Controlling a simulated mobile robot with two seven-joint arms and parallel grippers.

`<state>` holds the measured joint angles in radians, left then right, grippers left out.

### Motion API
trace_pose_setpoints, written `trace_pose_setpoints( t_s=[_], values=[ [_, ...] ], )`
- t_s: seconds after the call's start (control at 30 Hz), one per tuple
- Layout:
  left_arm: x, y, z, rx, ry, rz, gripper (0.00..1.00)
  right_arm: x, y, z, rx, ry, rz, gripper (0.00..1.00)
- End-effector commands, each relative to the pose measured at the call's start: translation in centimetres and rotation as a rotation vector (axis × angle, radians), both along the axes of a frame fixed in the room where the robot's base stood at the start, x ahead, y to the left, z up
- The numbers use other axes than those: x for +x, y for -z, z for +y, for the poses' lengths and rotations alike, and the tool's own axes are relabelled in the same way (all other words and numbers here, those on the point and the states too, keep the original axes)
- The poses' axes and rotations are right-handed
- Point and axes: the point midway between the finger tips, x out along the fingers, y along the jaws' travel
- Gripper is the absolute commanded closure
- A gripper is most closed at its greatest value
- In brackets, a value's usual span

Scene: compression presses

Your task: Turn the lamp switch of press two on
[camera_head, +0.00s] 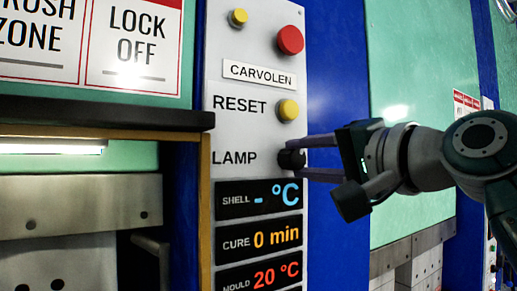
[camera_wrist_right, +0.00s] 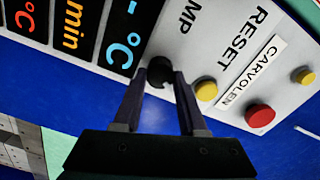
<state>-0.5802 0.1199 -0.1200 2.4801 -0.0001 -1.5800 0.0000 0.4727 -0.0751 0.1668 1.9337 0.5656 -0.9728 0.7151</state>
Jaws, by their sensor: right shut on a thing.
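The lamp switch is a small black knob (camera_head: 291,158) on the grey control panel (camera_head: 255,45), right of the word LAMP. My right gripper (camera_head: 300,158) comes in from the right with its fingers around the knob. In the right wrist view, the knob (camera_wrist_right: 160,71) shows between the fingertips of my right gripper (camera_wrist_right: 166,80). The gripper is shut on it. The fingers partly hide the knob, and I cannot tell which way it is turned. My left gripper is not in view.
A yellow RESET button (camera_head: 288,110) sits just above the knob. A red button (camera_head: 290,40) and another yellow button (camera_head: 239,17) are higher up. Below are the SHELL, CURE and MOULD displays (camera_head: 258,239). A dark ledge (camera_head: 105,114) juts out at the left.

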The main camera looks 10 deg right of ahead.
Motion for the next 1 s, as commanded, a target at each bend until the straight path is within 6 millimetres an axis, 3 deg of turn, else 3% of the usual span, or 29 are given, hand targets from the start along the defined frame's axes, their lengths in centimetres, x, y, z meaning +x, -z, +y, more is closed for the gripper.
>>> trace_pose_setpoints(
  t_s=[0.77,0.8,1.0],
  values=[
    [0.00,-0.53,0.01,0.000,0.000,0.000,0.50,0.04,0.11,0.00,0.104,0.000,0.039,1.00],
    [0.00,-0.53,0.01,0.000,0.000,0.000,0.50,0.04,0.11,0.00,0.104,0.000,0.039,0.57],
    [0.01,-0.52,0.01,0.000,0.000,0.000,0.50,0.03,0.08,0.00,0.102,0.000,0.037,0.34]
  ],
)
